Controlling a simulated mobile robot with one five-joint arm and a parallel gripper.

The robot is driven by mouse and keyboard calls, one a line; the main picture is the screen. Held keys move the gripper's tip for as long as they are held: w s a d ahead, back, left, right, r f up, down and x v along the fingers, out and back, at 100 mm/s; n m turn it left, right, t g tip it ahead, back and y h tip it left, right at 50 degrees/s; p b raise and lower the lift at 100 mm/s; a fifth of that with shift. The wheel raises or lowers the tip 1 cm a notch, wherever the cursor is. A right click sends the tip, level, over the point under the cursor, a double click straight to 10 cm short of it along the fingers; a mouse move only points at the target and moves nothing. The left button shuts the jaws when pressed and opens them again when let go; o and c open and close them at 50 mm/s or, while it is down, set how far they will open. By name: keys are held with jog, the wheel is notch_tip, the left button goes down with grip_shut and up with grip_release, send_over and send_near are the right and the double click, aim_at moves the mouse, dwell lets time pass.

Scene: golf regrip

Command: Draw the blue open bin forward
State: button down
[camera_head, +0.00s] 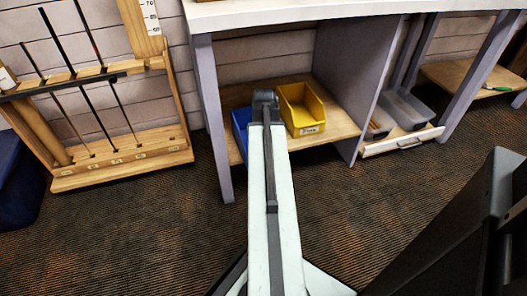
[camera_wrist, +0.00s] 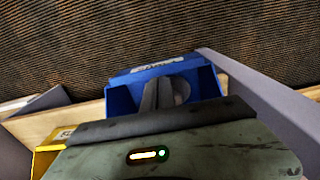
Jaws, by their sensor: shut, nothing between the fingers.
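The blue open bin (camera_head: 240,126) stands on the low wooden shelf, left of the yellow bin. In the head view my arm hides most of it, and only its left part shows. In the wrist view the blue bin (camera_wrist: 122,100) shows its labelled front edge towards the carpet. My gripper (camera_wrist: 164,84) is shut and empty, with its fingers over or inside the bin's opening. I cannot tell whether they touch it. In the head view the fingers are hidden behind my arm's end.
The yellow bin (camera_head: 302,108) sits right beside it on the shelf (camera_head: 338,124). A grey bench leg (camera_head: 213,120) stands close on the left. A club rack (camera_head: 120,168) stands at left. The carpet in front is open.

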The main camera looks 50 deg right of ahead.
notch_tip(320, 180, up, 10)
jog(key=p, duration=0.9)
jog(key=shift+p, duration=0.3)
jog(key=shift+f, duration=0.15)
